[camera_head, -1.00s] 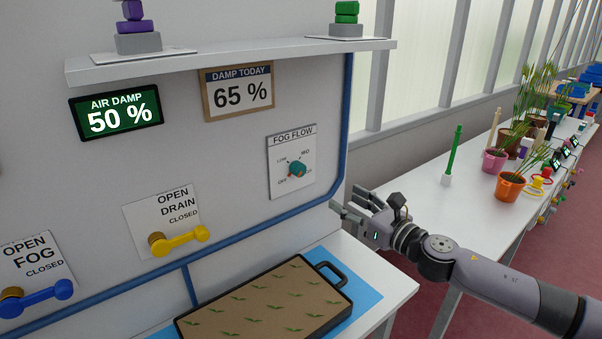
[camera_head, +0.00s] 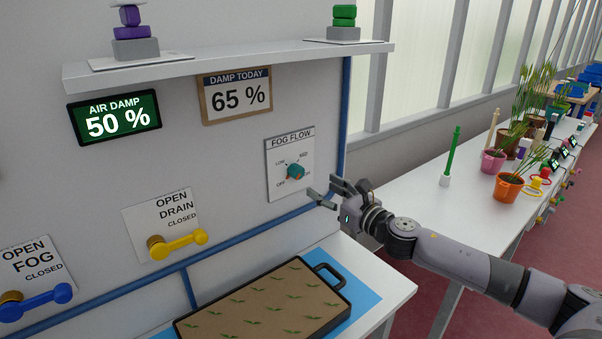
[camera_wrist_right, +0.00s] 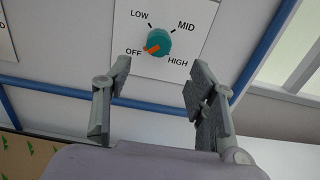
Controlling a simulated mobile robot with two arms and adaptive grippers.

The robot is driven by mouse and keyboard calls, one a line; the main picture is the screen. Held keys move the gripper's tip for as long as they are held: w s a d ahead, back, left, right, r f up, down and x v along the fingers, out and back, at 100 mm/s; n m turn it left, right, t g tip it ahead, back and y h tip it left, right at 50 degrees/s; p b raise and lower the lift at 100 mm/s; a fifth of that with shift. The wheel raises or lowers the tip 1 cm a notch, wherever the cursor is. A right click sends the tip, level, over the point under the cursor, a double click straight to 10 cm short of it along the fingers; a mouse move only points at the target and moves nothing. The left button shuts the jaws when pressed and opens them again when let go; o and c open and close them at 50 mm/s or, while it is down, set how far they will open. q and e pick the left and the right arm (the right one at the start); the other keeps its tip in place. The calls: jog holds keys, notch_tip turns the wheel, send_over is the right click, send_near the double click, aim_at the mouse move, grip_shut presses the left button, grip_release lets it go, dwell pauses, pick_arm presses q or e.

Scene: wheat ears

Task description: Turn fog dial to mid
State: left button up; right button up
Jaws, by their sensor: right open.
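The fog dial (camera_head: 296,171) is a round teal knob with an orange pointer on the white FOG FLOW plate (camera_head: 275,188) on the wall. In the right wrist view the dial (camera_wrist_right: 159,42) points to OFF, at lower left; LOW, MID and HIGH are printed around it. My right gripper (camera_head: 325,191) is open and empty, just below and right of the dial in the head view. In the right wrist view its fingers (camera_wrist_right: 158,82) are apart, with the dial beyond and between them, not touched. My left gripper is not in view.
A blue pipe (camera_head: 345,120) runs down the wall right of the plate and along below it. A yellow drain lever (camera_head: 180,243) and a blue fog lever (camera_head: 40,298) are at left. A black-rimmed planting tray (camera_head: 335,315) lies below. A shelf (camera_head: 230,66) juts out above.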

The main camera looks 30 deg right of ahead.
aim_at(300, 174)
jog(key=w+p, duration=0.1)
jog(key=w, duration=0.2)
jog(key=w+p, duration=0.1)
jog(key=w, duration=0.2)
jog(key=w+p, duration=0.1)
jog(key=w, duration=0.1)
jog(key=shift+w+a+r+p, duration=0.1)
jog(key=shift+w+a+p, duration=0.3)
jog(key=shift+w+a, duration=0.1)
jog(key=shift+w, duration=0.5)
jog(key=c, duration=1.1)
jog(key=shift+c, duration=0.2)
